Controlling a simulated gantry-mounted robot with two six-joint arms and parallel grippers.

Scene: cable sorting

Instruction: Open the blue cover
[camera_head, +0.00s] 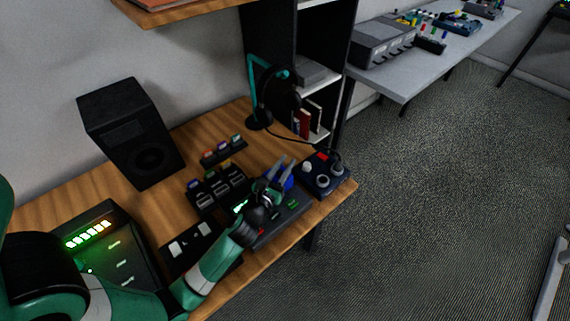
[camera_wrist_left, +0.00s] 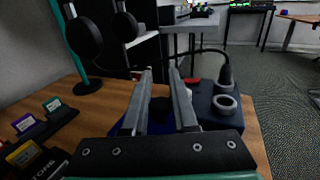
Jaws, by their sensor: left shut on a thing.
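The blue cover (camera_head: 288,183) is on the dark panel (camera_head: 278,224) near the front edge of the wooden desk. My left gripper (camera_head: 284,164) reaches over the panel, its fingers right at the cover and hiding part of it. In the left wrist view the two grey fingers (camera_wrist_left: 160,72) stand close together with a narrow gap, and the blue cover (camera_wrist_left: 124,122) shows low beside and behind them. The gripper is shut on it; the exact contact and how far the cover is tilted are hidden. My right gripper is not in view.
A headset on a teal stand (camera_head: 262,95) is behind. The desk's front edge is near.

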